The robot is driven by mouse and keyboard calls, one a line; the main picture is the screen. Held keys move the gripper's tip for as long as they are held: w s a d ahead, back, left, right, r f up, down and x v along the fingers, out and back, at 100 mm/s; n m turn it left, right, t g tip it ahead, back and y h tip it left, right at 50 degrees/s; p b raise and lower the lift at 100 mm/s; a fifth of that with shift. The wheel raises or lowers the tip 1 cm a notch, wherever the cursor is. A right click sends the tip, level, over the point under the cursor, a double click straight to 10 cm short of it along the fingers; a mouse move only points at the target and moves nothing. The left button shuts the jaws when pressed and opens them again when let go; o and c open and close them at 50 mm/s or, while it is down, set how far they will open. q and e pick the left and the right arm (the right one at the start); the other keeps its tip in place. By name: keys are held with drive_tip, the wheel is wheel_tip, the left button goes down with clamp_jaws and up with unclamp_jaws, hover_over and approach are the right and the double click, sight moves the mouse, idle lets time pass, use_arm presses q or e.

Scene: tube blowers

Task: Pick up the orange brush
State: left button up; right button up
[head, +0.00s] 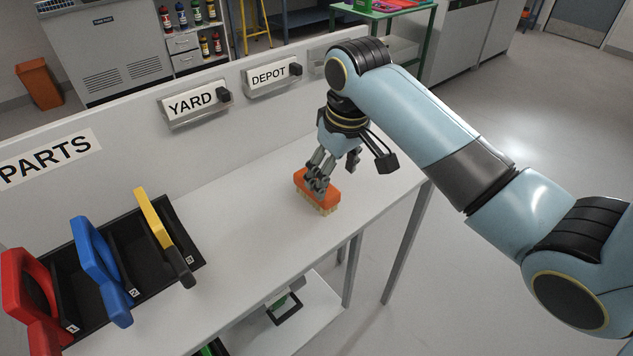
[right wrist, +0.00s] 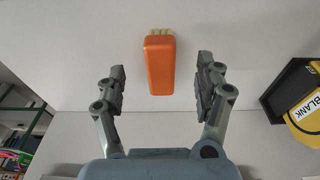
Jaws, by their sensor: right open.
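The orange brush (head: 319,190) lies on the white bench with its pale bristles showing along its lower edge. My right gripper (head: 336,171) is above it, fingers pointing down and spread, partly hiding the brush's top. In the right wrist view the brush's orange body (right wrist: 159,68) shows between the two open fingers, with clear gaps on both sides and bristles at its far end. The fingers do not appear to touch it. My left gripper is not in view.
A black rack (head: 133,252) with numbered slots holds red (head: 28,290), blue (head: 98,262) and yellow (head: 157,225) handled tools at left. YARD (head: 190,104) and DEPOT (head: 269,76) signs are on the back panel. The bench between rack and brush is clear.

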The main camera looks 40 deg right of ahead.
drive_tip(key=w+r, duration=0.3)
drive_tip(key=shift+d+r+p, duration=0.15)
drive_tip(key=shift+d+p, duration=0.1)
drive_tip(key=shift+p, duration=0.05)
drive_tip(key=shift+w+f, duration=0.25)
drive_tip(key=f, duration=0.4)
drive_tip(key=shift+w+f, duration=0.25)
drive_tip(key=shift+w, duration=0.05)
drive_tip(key=f, duration=0.3)
drive_tip(key=w+f, duration=0.1)
drive_tip(key=f, duration=0.1)
drive_tip(key=shift+a+f, duration=0.1)
drive_tip(key=shift+a, duration=0.3)
drive_tip(key=c, duration=1.3)
